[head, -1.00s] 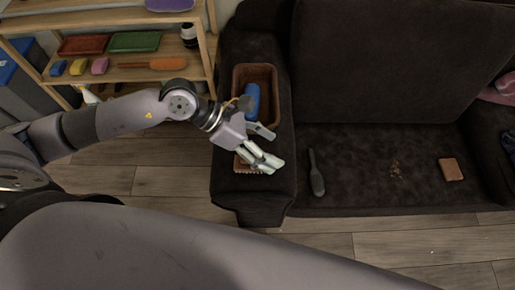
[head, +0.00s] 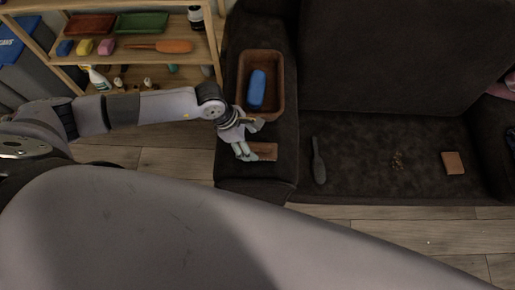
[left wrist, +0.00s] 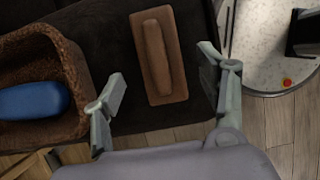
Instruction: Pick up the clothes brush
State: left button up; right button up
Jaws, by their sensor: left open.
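The clothes brush, a brown block with a raised grip along its back, lies on the sofa's left armrest (head: 282,178). In the head view the brush (head: 265,151) is partly covered by my left gripper (head: 256,141). In the left wrist view the whole brush (left wrist: 174,80) shows grip side up, ahead of and between the open fingers of my left gripper (left wrist: 163,72). The fingers are empty and appear apart from the brush. My right gripper is not in view.
A brown basket (head: 277,98) holding a blue item (head: 257,89) stands behind the brush on the armrest. A dark paddle-shaped object (head: 319,165), crumbs (head: 397,160) and a tan block (head: 454,163) lie on the seat. A wooden shelf (head: 140,58) stands at left.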

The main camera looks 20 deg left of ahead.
aim_at(257, 149)
pick_arm(q)
jog(key=shift+p+x, duration=0.4)
jog(key=shift+x, duration=2.45)
jog(key=shift+c, duration=0.4)
jog(key=shift+r, duration=0.1)
jog(key=c, duration=1.2)
